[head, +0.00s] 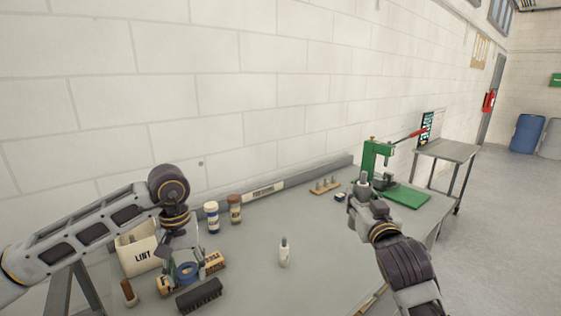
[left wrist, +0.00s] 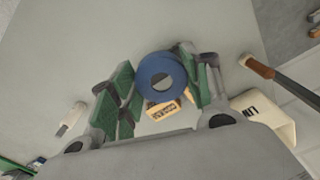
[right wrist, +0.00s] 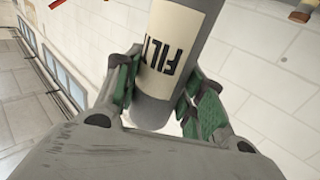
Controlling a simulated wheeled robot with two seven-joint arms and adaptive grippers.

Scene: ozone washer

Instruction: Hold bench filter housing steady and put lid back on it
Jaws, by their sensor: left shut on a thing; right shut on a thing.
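The filter housing (right wrist: 172,50), a grey cylinder with a cream label, is held between the green pads of my right gripper (right wrist: 160,95). Its far end runs out of the right wrist view, and its open end is not clear. In the head view, the housing (head: 363,186) shows small and grey in my right gripper (head: 362,198), near the green press. The lid (left wrist: 158,78), a blue round piece with a hole in its middle, sits between the pads of my left gripper (left wrist: 160,88). In the head view, the lid (head: 187,272) is at the left, apart from the housing.
A LINT box (head: 138,250), black brush (head: 199,295) and tan block (head: 214,261) crowd the left gripper. Two jars (head: 211,217) stand behind. A white bottle (head: 284,253) stands mid-bench. A green press (head: 378,160) is at the right. Bench around the bottle is clear.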

